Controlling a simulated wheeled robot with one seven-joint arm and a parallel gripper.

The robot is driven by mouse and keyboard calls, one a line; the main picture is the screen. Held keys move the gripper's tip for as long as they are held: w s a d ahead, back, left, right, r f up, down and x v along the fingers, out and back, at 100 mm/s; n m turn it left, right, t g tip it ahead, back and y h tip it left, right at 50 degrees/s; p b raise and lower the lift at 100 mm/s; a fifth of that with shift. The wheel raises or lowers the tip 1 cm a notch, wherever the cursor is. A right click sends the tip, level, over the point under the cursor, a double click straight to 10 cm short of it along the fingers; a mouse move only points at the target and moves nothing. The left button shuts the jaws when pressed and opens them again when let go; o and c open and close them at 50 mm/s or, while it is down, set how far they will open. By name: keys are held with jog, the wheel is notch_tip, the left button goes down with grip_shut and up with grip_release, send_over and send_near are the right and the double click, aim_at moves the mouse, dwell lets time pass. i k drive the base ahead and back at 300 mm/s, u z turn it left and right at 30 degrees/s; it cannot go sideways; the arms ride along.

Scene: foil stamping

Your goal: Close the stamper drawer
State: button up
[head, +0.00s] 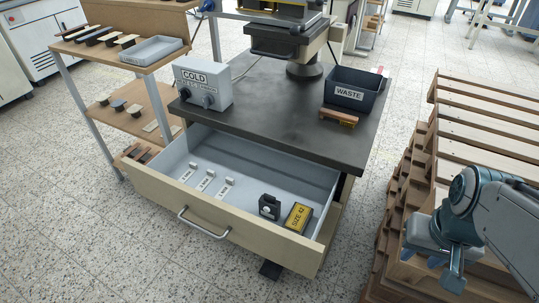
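The stamper drawer (219,230) is pulled well out of the dark-topped stamper bench (290,118). Its front is pale wood with a metal bar handle (203,224). Inside lie several small white labelled pieces, a small black block (269,206) and a yellow box (298,216) marked SIZE 42. My gripper (432,268) is at the lower right, over the wooden pallets, well apart from the drawer and pointing down. Its fingers show spread apart with nothing seen between them.
A COLD control box (203,84), a WASTE bin (354,89) and a stamping press (290,40) stand on the bench. Stacked pallets (480,140) fill the right side. A shelf (130,50) stands at the left. Speckled floor before the drawer is clear.

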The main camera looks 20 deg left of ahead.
aim_at(256, 170)
jog(key=u, duration=1.45)
jog(key=k, duration=0.25)
jog(key=u, duration=0.95)
jog(key=k, duration=0.6)
jog(key=u, duration=0.55)
jog(key=i, duration=0.95)
jog(key=z, duration=0.8)
